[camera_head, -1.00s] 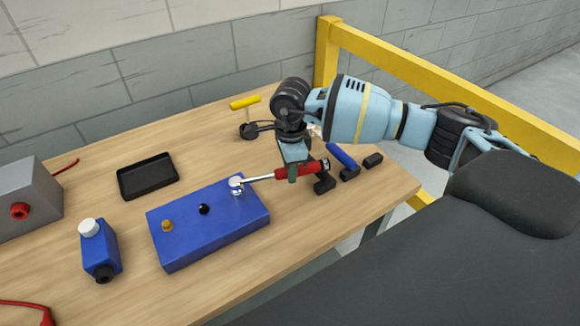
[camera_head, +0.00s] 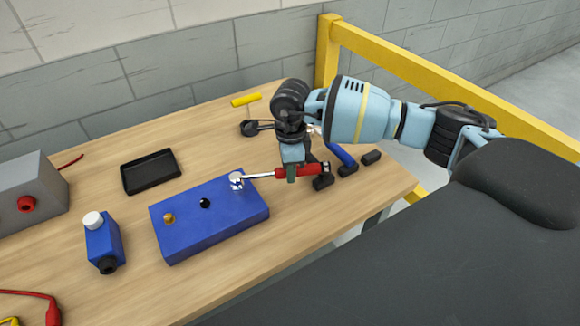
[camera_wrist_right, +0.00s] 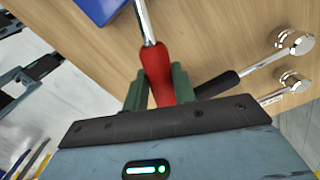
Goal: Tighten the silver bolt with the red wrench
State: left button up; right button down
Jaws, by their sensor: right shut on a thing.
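My right gripper (camera_head: 291,172) is shut on the red handle of the red wrench (camera_head: 313,171). In the right wrist view the handle (camera_wrist_right: 160,78) sits between the gripper's green fingers (camera_wrist_right: 157,92). The wrench's silver shaft runs left to the blue block (camera_head: 208,228). Its head is at the silver bolt (camera_head: 237,184), at the block's right end; I cannot tell how fully it fits over the bolt. A brass bolt (camera_head: 168,218) and a black bolt (camera_head: 205,203) stand on the same block. My left gripper is out of view.
Blue-handled (camera_head: 341,155) and black-handled (camera_head: 371,157) tools lie just right of my gripper. A yellow handle (camera_head: 246,100) lies behind. A black tray (camera_head: 151,173), a small blue box (camera_head: 102,243) and a grey box (camera_head: 28,192) stand left. A yellow rail (camera_head: 440,87) runs behind my arm.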

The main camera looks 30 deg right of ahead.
jog(key=shift+s+a+r+m, duration=0.1)
jog(key=shift+s+a+m, duration=0.1)
jog(key=shift+s+m, duration=0.35)
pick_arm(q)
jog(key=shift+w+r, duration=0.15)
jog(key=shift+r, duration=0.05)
pick_arm(e)
jog(key=shift+s, duration=0.1)
jog(key=shift+s+a+m, duration=0.35)
jog(key=shift+s+m, duration=0.15)
jog(key=shift+m, duration=0.05)
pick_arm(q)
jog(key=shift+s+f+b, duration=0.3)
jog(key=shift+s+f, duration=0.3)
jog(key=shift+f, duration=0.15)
pick_arm(e)
jog(key=shift+w+d+n, duration=0.3)
jog(key=shift+w+n, duration=0.25)
jog(key=shift+n, duration=0.05)
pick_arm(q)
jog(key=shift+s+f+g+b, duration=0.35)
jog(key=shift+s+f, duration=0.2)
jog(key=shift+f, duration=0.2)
pick_arm(e)
jog(key=shift+w+d+n, duration=0.3)
jog(key=shift+w+n, duration=0.3)
